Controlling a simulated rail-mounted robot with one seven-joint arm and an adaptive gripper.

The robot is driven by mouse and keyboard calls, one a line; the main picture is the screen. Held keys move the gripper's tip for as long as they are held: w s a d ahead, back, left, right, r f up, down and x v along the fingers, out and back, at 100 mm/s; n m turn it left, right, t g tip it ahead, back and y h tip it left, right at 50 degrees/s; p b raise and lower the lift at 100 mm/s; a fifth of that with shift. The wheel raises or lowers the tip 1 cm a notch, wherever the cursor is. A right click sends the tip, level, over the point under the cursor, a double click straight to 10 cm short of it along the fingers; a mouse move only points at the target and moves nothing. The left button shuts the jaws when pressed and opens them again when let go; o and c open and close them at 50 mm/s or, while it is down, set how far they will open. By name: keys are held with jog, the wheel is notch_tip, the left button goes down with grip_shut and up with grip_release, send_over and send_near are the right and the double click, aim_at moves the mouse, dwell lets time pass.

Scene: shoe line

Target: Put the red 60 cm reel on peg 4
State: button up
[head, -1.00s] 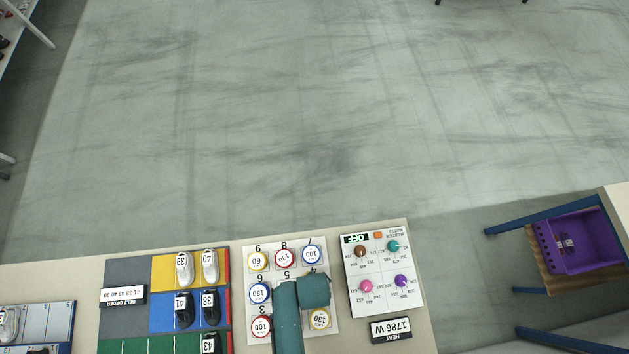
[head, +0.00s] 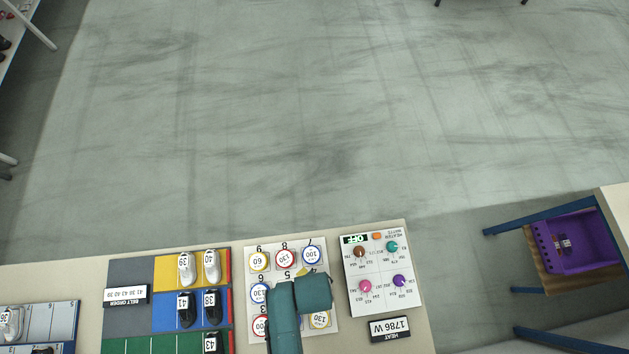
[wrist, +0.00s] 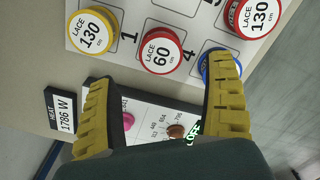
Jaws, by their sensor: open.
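The red-rimmed reel marked 60 cm (wrist: 161,51) shows in the wrist view on the white reel board (wrist: 178,8), in the place beside the label 4. It lies between a yellow 130 cm reel (wrist: 91,32) at label 1 and a blue reel (wrist: 210,62). My gripper (wrist: 160,80) is open, with its yellow fingers spread wide and nothing between them. The red reel shows beyond the gap, apart from both fingers. The right finger partly hides the blue reel. In the head view my arm covers the red 60 cm reel and peg 4.
A red 130 cm reel (wrist: 254,14) sits at the wrist view's upper right. The heater panel (head: 375,275) and 1786 W display (head: 389,329) stand right of the reel board. Coloured shoe lanes (head: 165,312) lie left. A purple crate (head: 583,253) stands far right.

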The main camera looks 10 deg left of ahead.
notch_tip(320, 180, up, 4)
jog(key=shift+r, duration=0.2)
jog(key=w+d+r+n+t+y, duration=0.15)
jog(key=w+r+t, duration=0.45)
jog(key=w+r, duration=0.75)
jog(key=w+a+r+n+t, duration=0.1)
jog(key=w+r+n+t, duration=0.2)
jog(key=w+r+t, duration=0.75)
jog(key=s+d+r+n+t+p, duration=0.1)
jog(key=d+r+t+p, duration=0.1)
jog(key=r, duration=1.3)
jog(key=s+d+r+n+t+h+p, duration=0.1)
jog(key=r+p, duration=0.4)
jog(key=r, duration=1)
jog(key=s+d+r+n+t+h+p, duration=0.1)
jog(key=d+r+t+p, duration=0.1)
jog(key=r, duration=1.3)
jog(key=shift+d+r+t+p, duration=0.25)
jog(key=shift+d+t+p, duration=0.1)
jog(key=shift+d+p, duration=0.35)
jog(key=shift+n, duration=0.25)
